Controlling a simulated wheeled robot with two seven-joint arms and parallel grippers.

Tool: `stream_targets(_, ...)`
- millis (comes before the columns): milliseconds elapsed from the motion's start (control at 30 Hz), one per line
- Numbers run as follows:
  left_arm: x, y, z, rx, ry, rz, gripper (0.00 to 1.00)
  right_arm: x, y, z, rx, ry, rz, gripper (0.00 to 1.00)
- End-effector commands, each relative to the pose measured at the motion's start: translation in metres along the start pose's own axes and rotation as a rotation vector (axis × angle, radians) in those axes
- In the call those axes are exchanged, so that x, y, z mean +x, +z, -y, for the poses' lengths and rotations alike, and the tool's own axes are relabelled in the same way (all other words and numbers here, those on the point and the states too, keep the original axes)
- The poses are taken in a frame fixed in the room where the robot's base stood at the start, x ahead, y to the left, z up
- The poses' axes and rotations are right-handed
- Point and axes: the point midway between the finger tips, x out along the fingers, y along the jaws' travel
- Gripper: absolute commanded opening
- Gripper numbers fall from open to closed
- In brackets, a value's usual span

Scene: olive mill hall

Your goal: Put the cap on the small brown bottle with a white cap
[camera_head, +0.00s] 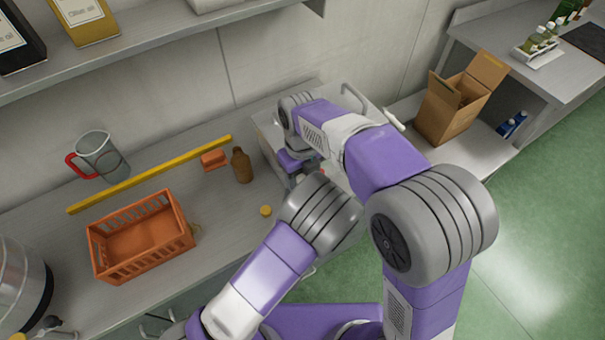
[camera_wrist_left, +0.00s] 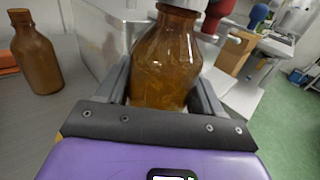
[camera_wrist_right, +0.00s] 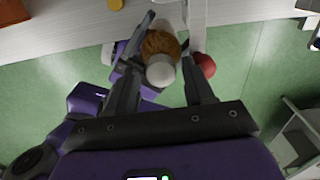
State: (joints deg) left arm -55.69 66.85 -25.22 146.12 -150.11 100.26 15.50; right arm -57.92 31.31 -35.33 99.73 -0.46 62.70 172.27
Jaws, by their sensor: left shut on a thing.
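My left gripper (camera_wrist_left: 165,95) is shut on a small brown bottle (camera_wrist_left: 168,62), holding it upright. A white cap (camera_wrist_right: 160,73) shows at the top of this bottle in the right wrist view, and its lower edge shows above the neck in the left wrist view (camera_wrist_left: 186,4). I cannot tell whether it is fully seated. My right gripper (camera_wrist_right: 170,50) is open, its fingers on either side of the cap and bottle with gaps. In the head view my arms hide most of the bottle and both grippers.
An orange crate (camera_head: 140,240), a yellow bar (camera_head: 150,175), an orange block (camera_head: 213,160) and a jug (camera_head: 102,155) are further left. A cardboard box (camera_head: 452,108) stands right.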

Motion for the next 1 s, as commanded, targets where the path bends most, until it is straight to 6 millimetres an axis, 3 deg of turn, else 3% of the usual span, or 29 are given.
stream_targets(267, 0.000, 0.001, 0.000, 0.000, 0.000, 0.003, 0.00, -0.001, 0.000, 0.003, 0.001, -0.005, 0.000, 0.58)
stream_targets(600, 0.000, 0.001, 0.000, 0.000, 0.001, 0.003, 0.00, -0.041, 0.000, 0.002, 0.001, -0.004, 0.002, 0.58)
stream_targets(900, 0.000, 0.001, 0.000, 0.000, 0.001, 0.003, 0.00, -0.045, 0.000, 0.002, 0.000, -0.003, -0.001, 0.58)
stream_targets(1000, 0.000, 0.001, 0.000, 0.000, 0.001, 0.003, 0.00, -0.045, 0.000, 0.001, -0.004, -0.003, -0.001, 0.46)
